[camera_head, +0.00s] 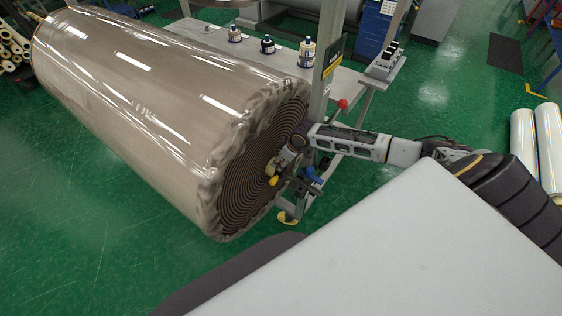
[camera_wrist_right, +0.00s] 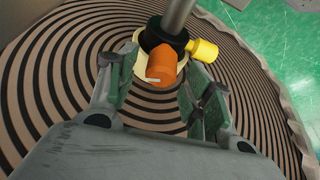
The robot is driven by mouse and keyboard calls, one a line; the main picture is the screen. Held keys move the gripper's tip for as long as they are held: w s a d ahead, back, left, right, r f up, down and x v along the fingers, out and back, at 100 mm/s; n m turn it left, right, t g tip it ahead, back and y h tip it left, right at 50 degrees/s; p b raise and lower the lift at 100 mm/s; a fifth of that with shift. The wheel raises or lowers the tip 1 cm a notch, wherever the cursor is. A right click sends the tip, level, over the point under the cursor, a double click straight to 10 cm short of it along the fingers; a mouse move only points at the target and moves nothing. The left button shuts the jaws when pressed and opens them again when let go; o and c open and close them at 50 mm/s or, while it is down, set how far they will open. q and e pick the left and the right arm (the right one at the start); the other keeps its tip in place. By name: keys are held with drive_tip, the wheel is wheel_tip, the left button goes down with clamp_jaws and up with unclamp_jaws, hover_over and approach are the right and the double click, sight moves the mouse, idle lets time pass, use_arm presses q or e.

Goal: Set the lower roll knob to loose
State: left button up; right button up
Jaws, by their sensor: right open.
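The large roll (camera_head: 150,100) in clear wrap lies across the left of the head view. Its end face shows dark and light rings, also in the right wrist view (camera_wrist_right: 55,75). A shaft with a black collar stands out from the roll's centre. On it are an orange knob (camera_wrist_right: 162,66) with a pale mark and a yellow knob (camera_wrist_right: 203,50). My right gripper (camera_wrist_right: 158,82) is open at the roll end, its fingers on either side of the orange knob. I cannot tell whether they touch it. In the head view a yellow part (camera_head: 272,180) shows beside the gripper. My left gripper is out of view.
A grey stand post (camera_head: 325,60) rises just behind my right arm. A red ball handle (camera_head: 342,104) and a blue handle (camera_head: 312,175) are close to the arm. A bench with several bottles (camera_head: 267,45) stands behind the roll. Green floor is open at the lower left.

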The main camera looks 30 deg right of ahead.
drive_tip(key=v, duration=1)
drive_tip(key=shift+r, duration=0.25)
drive_tip(key=shift+s, duration=0.1)
drive_tip(key=shift+f, duration=0.15)
idle(0.3)
